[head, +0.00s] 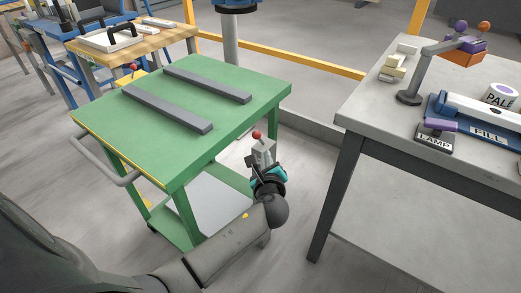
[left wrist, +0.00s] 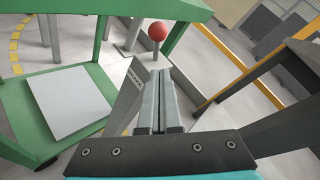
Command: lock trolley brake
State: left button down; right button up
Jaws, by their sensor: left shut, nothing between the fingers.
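The green trolley (head: 215,78) stands left of centre in the head view, with two dark grey rails on its top and a pale panel on its lower shelf. The brake lever's red ball knob (head: 256,134) stands upright at the trolley's near right side, above a grey housing. In the left wrist view the red knob (left wrist: 157,31) is just beyond the fingertips, and the lettered housing (left wrist: 128,90) is partly hidden behind the fingers. My left gripper (head: 261,163) is shut and empty just below the knob; its closed fingers (left wrist: 159,72) point towards it. Contact cannot be told. My right gripper is out of view.
A grey workbench (head: 395,125) with a lamp and a blue tray stands at the right. A yellow rail (head: 290,58) runs behind. A wooden-topped table (head: 150,42) stands beyond the trolley. Floor between trolley and workbench is open.

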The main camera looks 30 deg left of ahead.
aim_at(260, 139)
pick_arm(q)
jog(key=shift+w+a+r, duration=0.4)
jog(key=shift+w+a, duration=0.05)
jog(key=shift+a, duration=0.3)
jog(key=shift+w+a+r, duration=0.4)
jog(key=shift+w+a, duration=0.05)
jog(key=shift+a, duration=0.25)
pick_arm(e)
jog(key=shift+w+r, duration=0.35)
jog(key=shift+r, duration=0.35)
